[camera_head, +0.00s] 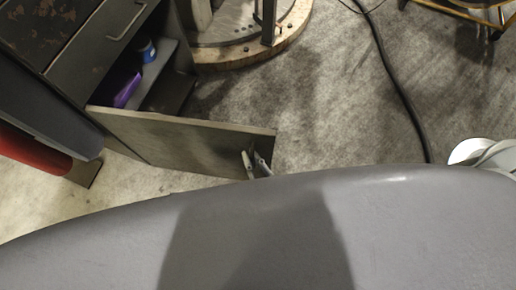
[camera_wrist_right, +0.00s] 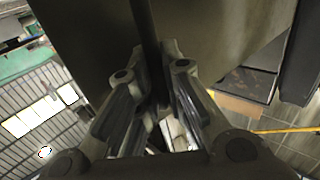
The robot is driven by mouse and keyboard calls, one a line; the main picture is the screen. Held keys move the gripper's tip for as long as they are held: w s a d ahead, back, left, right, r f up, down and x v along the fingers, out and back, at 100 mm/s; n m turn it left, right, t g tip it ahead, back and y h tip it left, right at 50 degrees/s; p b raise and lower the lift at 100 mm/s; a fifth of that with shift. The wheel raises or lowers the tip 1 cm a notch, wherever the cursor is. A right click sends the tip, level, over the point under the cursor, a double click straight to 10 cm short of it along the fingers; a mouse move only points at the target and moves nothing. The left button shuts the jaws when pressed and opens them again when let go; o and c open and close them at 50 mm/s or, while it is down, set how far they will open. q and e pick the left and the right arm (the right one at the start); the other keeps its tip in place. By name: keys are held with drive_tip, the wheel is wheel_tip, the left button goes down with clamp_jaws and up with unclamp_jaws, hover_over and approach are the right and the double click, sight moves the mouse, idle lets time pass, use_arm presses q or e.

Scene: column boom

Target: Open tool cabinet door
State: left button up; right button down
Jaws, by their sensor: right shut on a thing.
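The grey tool cabinet (camera_head: 75,45) stands at the upper left of the head view. Its door (camera_head: 180,138) is swung well out from the body, so the inside shows. My right gripper (camera_head: 254,160) is at the door's outer face, near its free edge. In the right wrist view, the fingers (camera_wrist_right: 158,80) are closed around a dark upright bar, the door handle (camera_wrist_right: 147,30), with the door panel (camera_wrist_right: 95,35) behind it. My left gripper is not in view.
Inside the cabinet are a purple item (camera_head: 127,91) and a blue item (camera_head: 148,51). A round wooden base (camera_head: 235,58) stands beyond the door. A black cable (camera_head: 393,85) crosses the floor. A red cylinder (camera_head: 30,152) is at the left.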

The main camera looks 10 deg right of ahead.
drive_tip(key=shift+a+r, duration=0.2)
drive_tip(key=shift+r, duration=0.2)
drive_tip(key=c, duration=1.5)
unclamp_jaws()
drive_tip(key=shift+w, duration=0.1)
drive_tip(key=shift+d, duration=0.15)
drive_tip(key=v, duration=1.2)
drive_tip(key=shift+f, duration=0.3)
